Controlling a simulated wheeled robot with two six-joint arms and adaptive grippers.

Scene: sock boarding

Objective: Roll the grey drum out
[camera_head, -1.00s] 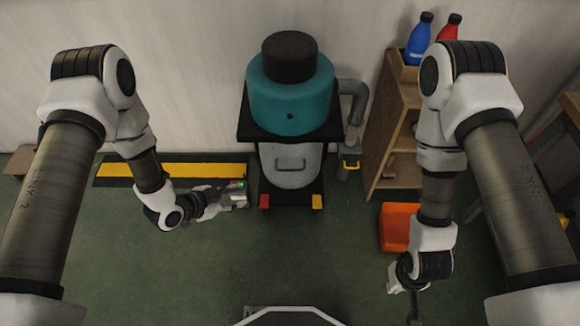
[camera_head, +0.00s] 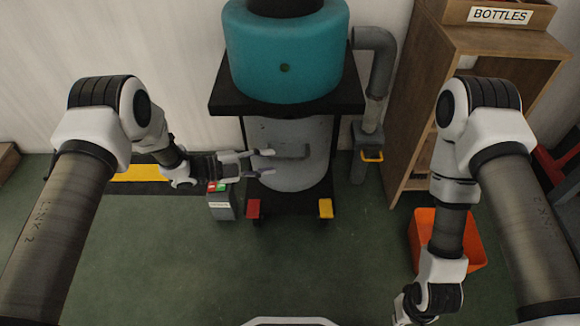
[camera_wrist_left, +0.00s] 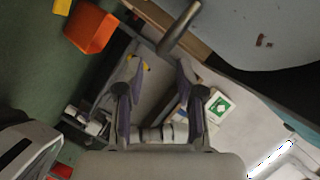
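The grey drum (camera_head: 285,128) stands upright under the black shelf of the teal machine (camera_head: 285,68).
Red (camera_head: 253,208) and yellow (camera_head: 325,208) blocks flank the drum's base. A grey button box (camera_head: 221,203) stands left. A grey pipe (camera_head: 375,75) and wooden shelf (camera_head: 405,120) stand right, with an orange bin (camera_head: 474,250) beside it. The green floor in front is clear.

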